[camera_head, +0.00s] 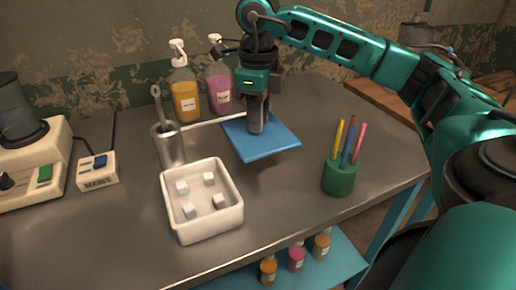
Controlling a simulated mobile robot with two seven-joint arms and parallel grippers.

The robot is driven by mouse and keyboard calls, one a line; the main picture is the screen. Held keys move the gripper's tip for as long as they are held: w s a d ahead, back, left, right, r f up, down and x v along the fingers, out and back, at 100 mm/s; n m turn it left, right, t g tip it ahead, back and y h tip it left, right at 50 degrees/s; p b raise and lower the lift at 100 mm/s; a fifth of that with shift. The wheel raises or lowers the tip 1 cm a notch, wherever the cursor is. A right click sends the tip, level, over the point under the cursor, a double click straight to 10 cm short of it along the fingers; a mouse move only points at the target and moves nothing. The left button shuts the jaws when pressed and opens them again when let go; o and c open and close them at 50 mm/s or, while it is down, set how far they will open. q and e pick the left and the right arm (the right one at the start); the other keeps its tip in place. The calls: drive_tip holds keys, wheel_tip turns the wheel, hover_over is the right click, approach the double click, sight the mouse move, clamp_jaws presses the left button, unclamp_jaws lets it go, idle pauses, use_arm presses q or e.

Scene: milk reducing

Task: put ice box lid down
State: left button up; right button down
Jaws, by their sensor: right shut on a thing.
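The ice box (203,229) is a white open container on the metal table, with several white ice cubes in it. The ice box lid (273,145) is a flat blue square behind and to the right of the box. My right gripper (257,128) points down from above and is shut on the lid; its fingertips and the grip point are partly hidden. The lid looks level; I cannot tell whether it touches the table. My left gripper does not show.
A green cup (341,177) with coloured sticks stands right of the lid. A metal cup (169,147) with a tool is left. A machine (30,150) is far left. Bare table (290,190) lies in front of the lid.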

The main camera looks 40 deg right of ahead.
sight(258, 139)
use_arm(q)
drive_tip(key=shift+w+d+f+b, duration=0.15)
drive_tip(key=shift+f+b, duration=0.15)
drive_tip(key=shift+b, duration=0.15)
use_arm(e)
drive_tip(key=shift+f, duration=3.25)
drive_tip(key=shift+f, duration=0.15)
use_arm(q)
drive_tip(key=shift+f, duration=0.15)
use_arm(e)
drive_tip(key=c, duration=1)
unclamp_jaws()
drive_tip(key=shift+o, duration=0.2)
drive_tip(key=shift+w+r, duration=0.1)
drive_tip(key=shift+r, duration=0.45)
wheel_tip(258, 139, up, 11)
drive_tip(key=shift+f+p, duration=0.2)
drive_tip(key=shift+p, duration=0.9)
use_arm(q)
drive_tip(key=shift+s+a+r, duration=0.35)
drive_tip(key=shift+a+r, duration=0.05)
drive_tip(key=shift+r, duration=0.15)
use_arm(e)
drive_tip(key=shift+r, duration=0.35)
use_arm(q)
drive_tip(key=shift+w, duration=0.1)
